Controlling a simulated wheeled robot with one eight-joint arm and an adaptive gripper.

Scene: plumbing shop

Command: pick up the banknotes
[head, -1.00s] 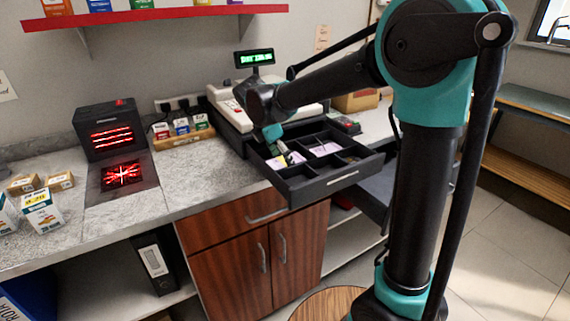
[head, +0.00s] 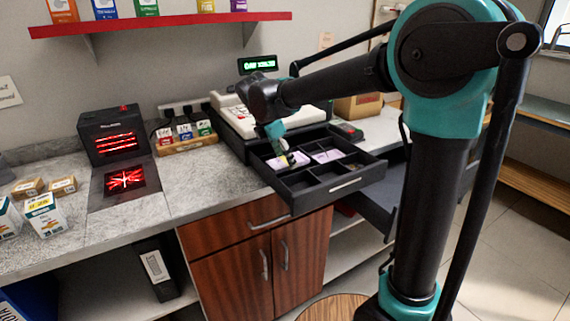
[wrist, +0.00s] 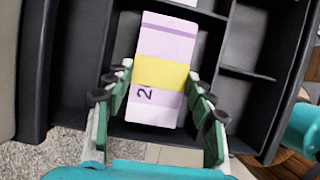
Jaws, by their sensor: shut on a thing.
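The banknotes (wrist: 160,105) are a pale lilac bundle with a yellow band and a printed 2. They lie lengthwise in a compartment of the open cash drawer (head: 345,186). They also show in the head view (head: 298,158), partly covered by my gripper. My gripper (wrist: 159,74) is shut on the bundle, one green-padded finger along each long side. In the head view my gripper (head: 287,157) reaches down into the drawer's left part. The bundle still appears low in its compartment; I cannot tell whether it touches the floor.
A second pale bundle (head: 328,155) lies in the compartment to the right. Black dividers and drawer walls (wrist: 224,70) stand close around my fingers. The cash register (head: 240,117) is behind the drawer. A small card terminal (head: 347,131) stands at right.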

